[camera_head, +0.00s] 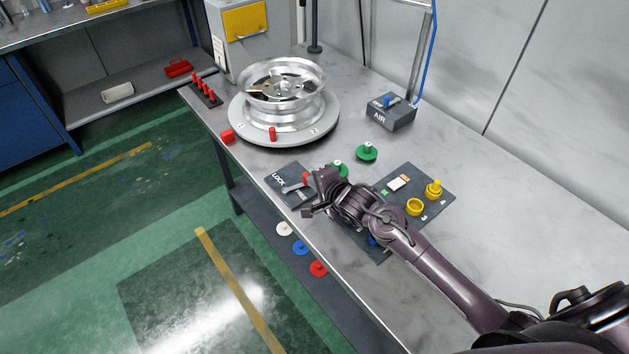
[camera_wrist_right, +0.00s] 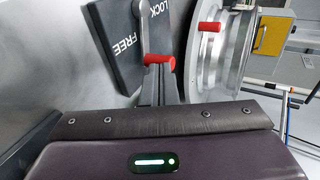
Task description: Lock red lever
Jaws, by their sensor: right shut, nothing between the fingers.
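The lever's dark panel (camera_head: 276,175), marked LOCK, lies near the table's front edge in the head view. The wrist view shows this panel (camera_wrist_right: 107,45) with LOCK and FREE on it. The grey lever has a red handle (camera_wrist_right: 159,60); this handle also shows in the head view (camera_head: 306,177). My right gripper (camera_head: 308,211) is at the panel's near side, shut and empty. In the wrist view its fingers (camera_wrist_right: 159,88) appear just below the red handle; I cannot tell whether they touch it. My left gripper is not in view.
A silver wheel (camera_head: 284,90) sits on a round grey base (camera_head: 245,125) beyond the panel. An AIR box (camera_head: 391,113) stands to its right. A dark mat (camera_head: 437,178) with yellow parts lies beside my right arm. The table's right side is mostly clear.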

